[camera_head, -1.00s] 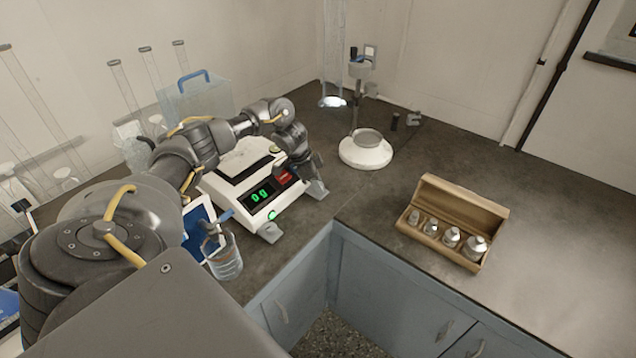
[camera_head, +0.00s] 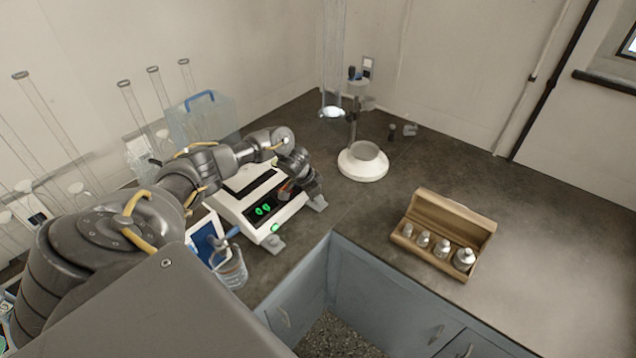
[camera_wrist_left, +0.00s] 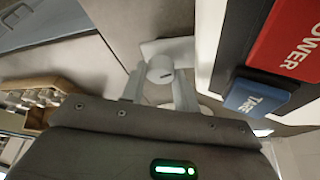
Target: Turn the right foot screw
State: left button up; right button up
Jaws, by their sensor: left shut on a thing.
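The white balance (camera_head: 238,212) stands on the dark bench with a green display, and small grey feet show at its front corners. The right foot (camera_head: 318,203) is at its right front corner. My left gripper (camera_head: 312,192) reaches over the balance and down beside this corner. In the left wrist view, the pale round knob of the right foot screw (camera_wrist_left: 160,68) sits between the two fingertips of my left gripper (camera_wrist_left: 158,84), which is shut on it. The red POWER key (camera_wrist_left: 290,38) and blue TARE key (camera_wrist_left: 256,97) are close by. My right gripper is not in view.
A beaker (camera_head: 230,268) stands at the balance's front left. A stand with a round white base (camera_head: 362,168) is behind to the right. An open wooden weight box (camera_head: 449,220) lies farther right. The bench edge drops off in front; bench right of the balance is clear.

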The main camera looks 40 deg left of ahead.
pick_arm(q)
jog(key=o, duration=0.9)
jog(key=shift+o, duration=0.4)
jog(key=shift+r, duration=0.1)
jog(key=b+v, duration=0.1)
jog(key=v, duration=0.9)
jog(key=shift+s+r, duration=0.2)
jog(key=shift+r, duration=0.05)
jog(key=shift+a, duration=0.1)
